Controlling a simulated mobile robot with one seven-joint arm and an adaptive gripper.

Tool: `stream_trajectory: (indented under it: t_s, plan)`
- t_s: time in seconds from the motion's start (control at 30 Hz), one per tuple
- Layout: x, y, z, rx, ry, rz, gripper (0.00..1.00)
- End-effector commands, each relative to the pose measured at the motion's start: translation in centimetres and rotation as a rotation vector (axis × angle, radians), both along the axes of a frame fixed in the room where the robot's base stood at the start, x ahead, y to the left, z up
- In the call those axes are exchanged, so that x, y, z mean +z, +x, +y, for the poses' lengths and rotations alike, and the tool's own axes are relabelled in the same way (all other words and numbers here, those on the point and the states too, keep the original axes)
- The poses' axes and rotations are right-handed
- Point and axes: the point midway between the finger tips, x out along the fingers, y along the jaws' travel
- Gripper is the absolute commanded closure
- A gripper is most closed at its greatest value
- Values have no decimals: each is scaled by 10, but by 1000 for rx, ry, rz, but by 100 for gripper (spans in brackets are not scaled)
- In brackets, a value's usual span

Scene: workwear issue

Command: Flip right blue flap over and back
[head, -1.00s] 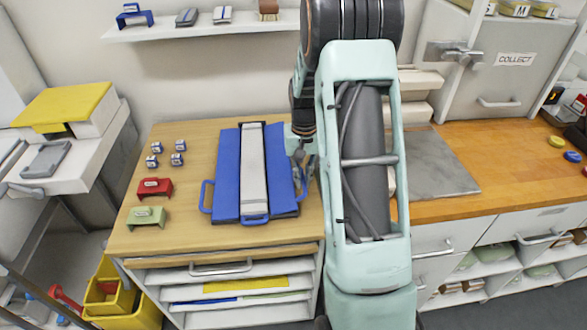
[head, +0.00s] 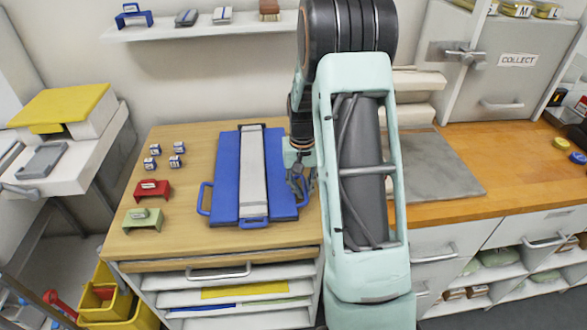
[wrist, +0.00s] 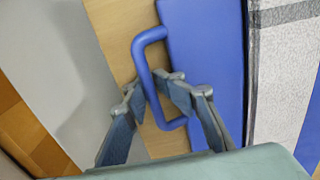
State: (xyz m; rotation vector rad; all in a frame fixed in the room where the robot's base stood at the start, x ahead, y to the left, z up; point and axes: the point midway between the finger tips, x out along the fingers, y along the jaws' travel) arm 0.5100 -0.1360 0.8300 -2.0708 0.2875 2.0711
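The blue folding board (head: 227,185) lies flat on the wooden table, with a grey-white strip (head: 253,175) down its middle. The right blue flap (head: 279,175) lies flat on the right of the strip; it also shows in the wrist view (wrist: 205,60). Its blue loop handle (wrist: 139,48) sticks out from its outer edge. My gripper (head: 299,186) is low at this edge. In the wrist view its fingertips (wrist: 149,90) are close together, one on each side of the handle bar, and appear shut on it. In the head view my gripper hides most of this handle.
Small blue-white blocks (head: 176,147), a red holder (head: 152,190) and a green holder (head: 143,219) stand left of the board. A grey mat (head: 440,165) lies on the counter to the right. A wall shelf (head: 200,26) is behind.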

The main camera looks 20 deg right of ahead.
Motion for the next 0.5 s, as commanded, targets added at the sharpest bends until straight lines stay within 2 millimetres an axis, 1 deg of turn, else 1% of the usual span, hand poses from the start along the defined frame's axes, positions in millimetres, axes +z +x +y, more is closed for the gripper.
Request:
stream_trajectory:
  t_s: [0.03, 0.17, 0.27, 0.5]
  plan:
    - [-1, 0, 5, 3, 6, 3, 81]
    - [2, 0, 4, 2, 5, 3, 81]
    - [10, 0, 3, 2, 5, 2, 81]
    - [35, 0, 2, 1, 3, 0, 81]
